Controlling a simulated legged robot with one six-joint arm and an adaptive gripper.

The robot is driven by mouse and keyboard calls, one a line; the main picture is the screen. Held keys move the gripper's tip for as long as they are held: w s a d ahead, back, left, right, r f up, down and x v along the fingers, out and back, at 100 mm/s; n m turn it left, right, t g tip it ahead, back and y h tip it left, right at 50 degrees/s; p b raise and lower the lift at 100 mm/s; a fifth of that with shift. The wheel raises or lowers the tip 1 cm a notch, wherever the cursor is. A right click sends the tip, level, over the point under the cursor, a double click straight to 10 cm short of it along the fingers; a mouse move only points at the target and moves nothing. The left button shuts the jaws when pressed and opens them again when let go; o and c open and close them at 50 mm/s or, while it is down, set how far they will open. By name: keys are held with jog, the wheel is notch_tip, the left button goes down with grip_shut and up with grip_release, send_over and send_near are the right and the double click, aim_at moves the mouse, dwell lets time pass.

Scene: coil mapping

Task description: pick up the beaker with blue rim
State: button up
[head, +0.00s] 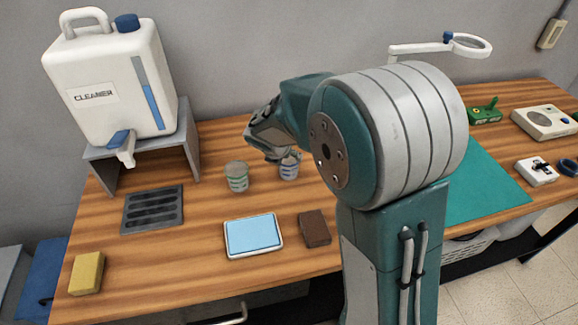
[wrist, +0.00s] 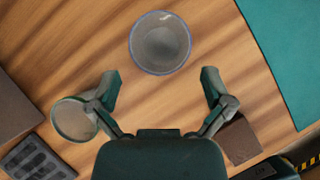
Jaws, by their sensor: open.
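The beaker with blue rim (wrist: 160,44) stands on the wooden table, seen from above in the wrist view. In the head view it (head: 290,166) is partly hidden behind my gripper (head: 268,155). A beaker with green markings (head: 236,177) stands to its left; in the wrist view that beaker (wrist: 73,119) is partly covered by my left finger. My gripper (wrist: 161,88) is open and empty. Its two fingers point toward the blue-rimmed beaker, which lies just beyond the fingertips, between their lines. I cannot tell the height gap.
A blue-topped tray (head: 254,235) and a brown block (head: 314,229) lie in front. A dark slotted tray (head: 153,208), a yellow sponge (head: 87,273) and a cleaner jug (head: 110,80) on a stand are at left. A green mat (head: 487,184) is at right.

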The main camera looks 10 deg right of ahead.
aim_at(291, 162)
jog(key=x, duration=0.6)
jog(key=shift+w+a+f, duration=0.1)
jog(key=shift+w, duration=0.05)
jog(key=shift+w+d+f, duration=0.2)
jog(key=shift+f, duration=0.1)
jog(key=shift+w+d+f, duration=0.1)
jog(key=shift+d, duration=0.15)
jog(key=c, duration=0.8)
jog(key=shift+o, duration=0.2)
jog(key=shift+a, duration=0.2)
